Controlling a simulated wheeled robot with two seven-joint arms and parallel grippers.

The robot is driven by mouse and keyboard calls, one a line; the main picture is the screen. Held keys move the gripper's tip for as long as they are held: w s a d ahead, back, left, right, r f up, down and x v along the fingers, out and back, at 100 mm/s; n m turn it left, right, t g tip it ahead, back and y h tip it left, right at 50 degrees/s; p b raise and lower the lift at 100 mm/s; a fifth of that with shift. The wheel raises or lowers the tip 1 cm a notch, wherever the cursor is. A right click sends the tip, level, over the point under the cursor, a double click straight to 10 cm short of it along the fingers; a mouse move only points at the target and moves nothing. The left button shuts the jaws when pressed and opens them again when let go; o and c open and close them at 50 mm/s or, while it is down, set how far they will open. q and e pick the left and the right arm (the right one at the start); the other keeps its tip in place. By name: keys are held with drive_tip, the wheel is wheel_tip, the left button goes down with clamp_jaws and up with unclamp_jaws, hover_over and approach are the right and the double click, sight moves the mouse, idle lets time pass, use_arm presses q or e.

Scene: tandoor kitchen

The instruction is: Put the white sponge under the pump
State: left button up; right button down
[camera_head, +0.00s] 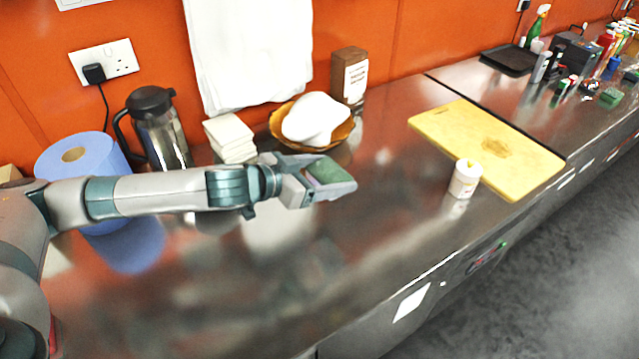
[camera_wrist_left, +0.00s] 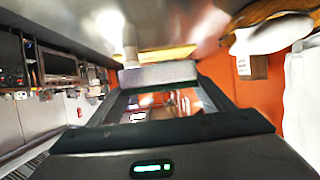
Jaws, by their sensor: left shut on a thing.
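My left gripper (camera_head: 325,178) is shut on a sponge (camera_head: 328,170) and holds it above the steel counter. The sponge shows a green upper face in the head view. In the left wrist view, the sponge (camera_wrist_left: 158,74) shows as a pale grey-white block across the fingertips. No plainly white sponge shows elsewhere. My right gripper is not in view.
A yellow cutting board (camera_head: 487,146) lies behind the white bottle. A bowl (camera_head: 345,133) with a white mound, white stacked blocks (camera_head: 229,135), a jug (camera_head: 160,130) and a blue roll (camera_head: 85,160) stand along the wall. The counter between gripper and bottle is clear.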

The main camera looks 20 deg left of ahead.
sight(335, 166)
use_arm(q)
drive_tip(key=r+n+y, duration=0.1)
drive_tip(key=r, duration=0.2)
drive_tip(key=w+r+n+t+y, duration=0.1)
drive_tip(key=r, duration=0.2)
drive_tip(key=w+r+n+y, duration=0.1)
drive_tip(key=r, duration=0.2)
drive_tip(key=shift+w+d+r+t, duration=0.2)
drive_tip(key=shift+d+t, duration=0.1)
drive_tip(key=shift+t, duration=0.1)
drive_tip(key=s+a+r+n+y, duration=0.2)
drive_tip(key=a+r+n+y, duration=0.2)
drive_tip(key=a+r+y, duration=0.1)
drive_tip(key=shift+s+a+t+b, duration=0.3)
drive_tip(key=shift+s+a+t, duration=0.05)
drive_tip(key=shift+s+t, duration=0.05)
drive_tip(key=shift+r, duration=0.1)
